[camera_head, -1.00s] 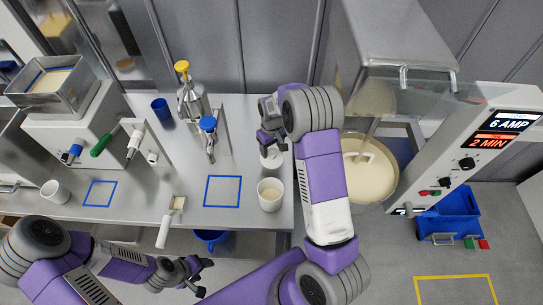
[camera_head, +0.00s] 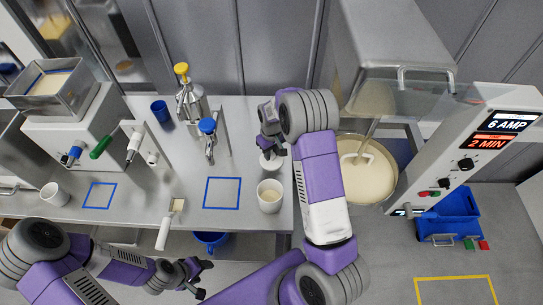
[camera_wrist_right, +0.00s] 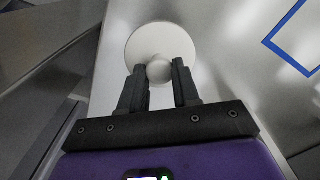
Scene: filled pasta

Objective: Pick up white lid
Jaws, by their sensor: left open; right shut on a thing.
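The white lid (camera_head: 270,162) is on the steel table, just behind the white cup. In the right wrist view the lid (camera_wrist_right: 160,36) is a round disc with a round knob between my fingers. My right gripper (camera_head: 271,148) is shut on the lid's knob; whether the lid is clear of the table I cannot tell. In the right wrist view the fingertips (camera_wrist_right: 159,72) flank the knob. My left gripper (camera_head: 201,281) is open and empty, low in front of the table.
An open white cup (camera_head: 270,196) with pale contents stands near the table's right edge. Blue squares (camera_head: 222,193) mark the tabletop. A steel canister (camera_head: 192,103) and a blue-capped tap (camera_head: 208,126) stand behind. A large mixing bowl (camera_head: 393,190) is right of my right arm.

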